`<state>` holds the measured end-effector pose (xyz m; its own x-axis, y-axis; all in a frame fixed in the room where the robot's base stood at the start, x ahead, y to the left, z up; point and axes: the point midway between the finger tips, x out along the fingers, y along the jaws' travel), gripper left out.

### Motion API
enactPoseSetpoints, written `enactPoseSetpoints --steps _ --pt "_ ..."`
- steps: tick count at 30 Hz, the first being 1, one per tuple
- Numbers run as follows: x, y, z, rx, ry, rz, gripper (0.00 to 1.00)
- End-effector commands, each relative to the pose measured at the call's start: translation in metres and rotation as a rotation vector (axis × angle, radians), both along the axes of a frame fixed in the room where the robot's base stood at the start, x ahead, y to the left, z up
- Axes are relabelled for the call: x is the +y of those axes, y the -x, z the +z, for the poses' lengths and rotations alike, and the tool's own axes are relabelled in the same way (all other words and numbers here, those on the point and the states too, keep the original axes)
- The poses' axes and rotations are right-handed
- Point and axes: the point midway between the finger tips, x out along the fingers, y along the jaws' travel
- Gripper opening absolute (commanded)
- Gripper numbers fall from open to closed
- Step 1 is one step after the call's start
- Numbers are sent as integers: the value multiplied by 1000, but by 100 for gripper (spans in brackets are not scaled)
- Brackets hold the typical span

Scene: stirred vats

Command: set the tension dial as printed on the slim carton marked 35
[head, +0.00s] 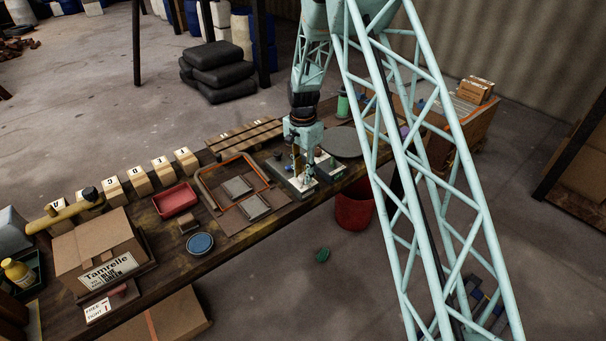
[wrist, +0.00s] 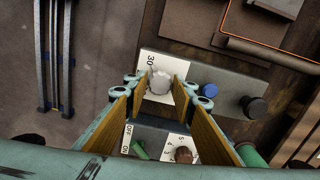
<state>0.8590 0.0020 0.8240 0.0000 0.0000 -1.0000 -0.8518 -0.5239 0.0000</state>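A white knob (wrist: 160,80) stands on a light panel marked 30 in the wrist view. A reddish-brown knob (wrist: 184,155) sits on a panel with small numbers, beside a green toggle (wrist: 140,149) marked OFF and ON. I cannot tell which is the tension dial. My gripper (wrist: 158,93) is open, its fingers apart on either side of the white knob; contact is not clear. In the head view my gripper (head: 303,172) points down over the control panels (head: 296,188) on the bench. Several small cartons (head: 139,180) line the bench's back edge; no 35 is legible.
Blue (wrist: 205,89) and black (wrist: 254,107) knobs stand near the white knob. On the bench are an orange-edged frame (head: 212,172), a red tray (head: 175,199), a blue round dish (head: 200,244), a large carton (head: 98,247) and a grey disc (head: 342,142). A red bin (head: 355,209) stands below.

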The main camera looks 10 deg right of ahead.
Motion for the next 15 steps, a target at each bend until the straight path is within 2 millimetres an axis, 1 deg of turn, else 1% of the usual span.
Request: enactPoseSetpoints --steps 1,4,15 --pt "0 0 0 0 0 0 19" --pt "0 0 0 0 0 0 11" --pt "0 0 0 0 0 29 11"
